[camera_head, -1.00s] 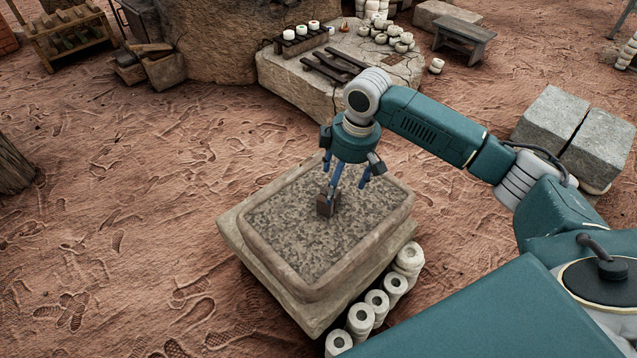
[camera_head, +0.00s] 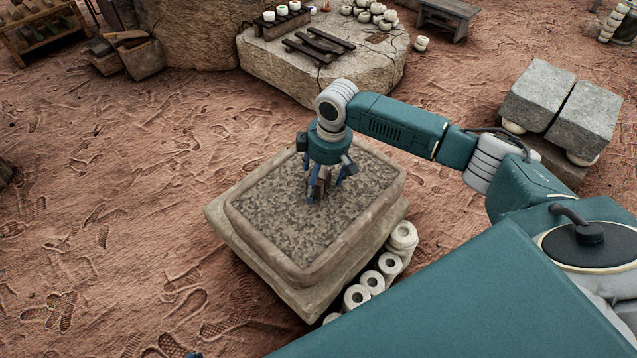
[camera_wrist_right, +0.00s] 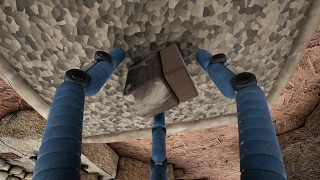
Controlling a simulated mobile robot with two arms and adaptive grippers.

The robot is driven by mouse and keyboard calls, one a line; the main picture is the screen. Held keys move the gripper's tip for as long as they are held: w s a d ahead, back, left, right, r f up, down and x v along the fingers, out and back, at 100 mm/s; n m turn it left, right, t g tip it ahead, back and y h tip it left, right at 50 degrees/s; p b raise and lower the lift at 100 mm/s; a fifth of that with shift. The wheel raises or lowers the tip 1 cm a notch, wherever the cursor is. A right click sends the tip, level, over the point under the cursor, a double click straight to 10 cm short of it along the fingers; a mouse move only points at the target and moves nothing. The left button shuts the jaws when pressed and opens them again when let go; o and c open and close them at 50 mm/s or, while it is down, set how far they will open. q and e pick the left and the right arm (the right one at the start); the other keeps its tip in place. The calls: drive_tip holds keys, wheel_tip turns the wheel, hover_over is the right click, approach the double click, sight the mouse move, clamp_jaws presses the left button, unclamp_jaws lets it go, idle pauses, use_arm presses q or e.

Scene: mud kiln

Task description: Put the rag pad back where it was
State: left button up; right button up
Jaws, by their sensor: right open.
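The rag pad (camera_wrist_right: 163,80) is a small brown and grey block. It rests on the grey, flaky-patterned surface inside the shallow stone trough (camera_head: 268,258). In the head view the pad (camera_head: 322,184) is mostly hidden by my fingers. My right gripper (camera_head: 326,190) points down over the trough with its blue fingers spread around the pad. In the right wrist view the open gripper (camera_wrist_right: 160,86) has two fingers at the sides and one below; gaps show between the side fingers and the pad.
The trough sits on a stone slab (camera_head: 227,222) with white rings (camera_head: 372,282) stacked beside it. A stone platform (camera_head: 283,65) with dark bars and pots stands behind. Grey blocks (camera_head: 572,122) are at right. Bare ground (camera_head: 120,180) lies open at left.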

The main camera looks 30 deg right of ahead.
drive_tip(key=shift+f, duration=0.3)
use_arm(q)
drive_tip(key=shift+r, duration=0.3)
use_arm(e)
drive_tip(key=c, duration=1.7)
drive_tip(key=shift+r, duration=0.1)
